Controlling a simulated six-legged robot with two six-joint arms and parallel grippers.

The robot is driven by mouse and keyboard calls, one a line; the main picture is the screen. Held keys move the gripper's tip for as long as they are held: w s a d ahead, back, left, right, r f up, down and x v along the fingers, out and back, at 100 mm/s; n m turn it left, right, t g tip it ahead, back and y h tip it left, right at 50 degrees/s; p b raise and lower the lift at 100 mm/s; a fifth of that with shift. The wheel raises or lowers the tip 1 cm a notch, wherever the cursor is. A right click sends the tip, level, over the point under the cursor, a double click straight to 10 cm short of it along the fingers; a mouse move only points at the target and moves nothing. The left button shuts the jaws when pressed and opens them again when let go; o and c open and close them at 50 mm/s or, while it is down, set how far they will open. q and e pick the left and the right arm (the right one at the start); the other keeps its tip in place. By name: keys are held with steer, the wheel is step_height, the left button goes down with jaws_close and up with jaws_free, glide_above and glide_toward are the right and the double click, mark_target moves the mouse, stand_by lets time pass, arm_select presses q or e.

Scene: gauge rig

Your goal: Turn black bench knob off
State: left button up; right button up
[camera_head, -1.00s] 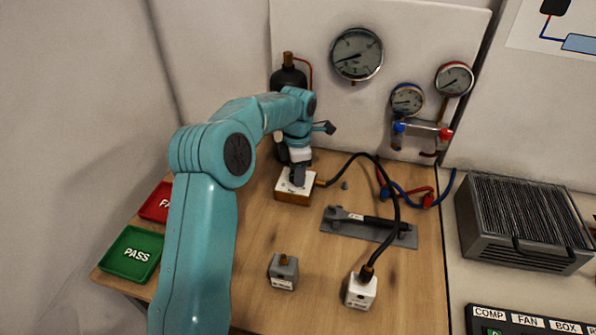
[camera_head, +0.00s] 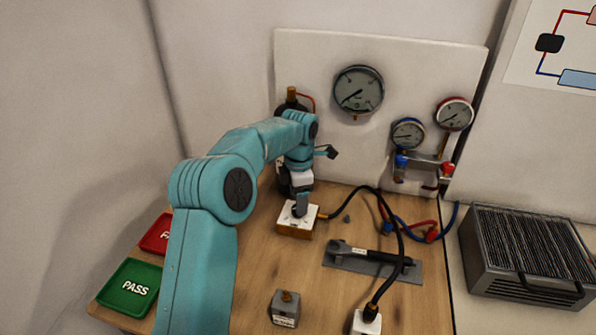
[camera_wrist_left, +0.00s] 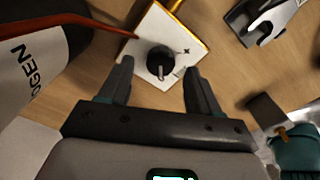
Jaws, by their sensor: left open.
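In the left wrist view the white top (camera_wrist_left: 172,28) has small marks beside the knob. In the head view the block (camera_head: 296,228) stands on the wooden bench below the dark bottle, and my gripper partly hides the knob. My left gripper (camera_wrist_left: 158,86) is open, with one finger on each side of the knob's near end and gaps showing between fingers and knob. It also shows in the head view (camera_head: 300,208), pointing down over the block. My right gripper is not in view.
A dark bottle (camera_wrist_left: 30,65) stands close beside the gripper. A black hose (camera_head: 388,200) runs from the block to a white block (camera_head: 366,322). A wrench lies on a grey mat (camera_head: 340,258). A grey block (camera_head: 285,308), green PASS tray (camera_head: 128,288) and red tray (camera_head: 157,233) stand nearer.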

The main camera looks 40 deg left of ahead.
arm_select(q)
step_height(320, 180, up, 14)
steer(key=p, duration=0.2)
steer(key=shift+f, duration=0.25)
steer(key=shift+r+p, duration=0.1)
steer(key=shift+p, duration=0.2)
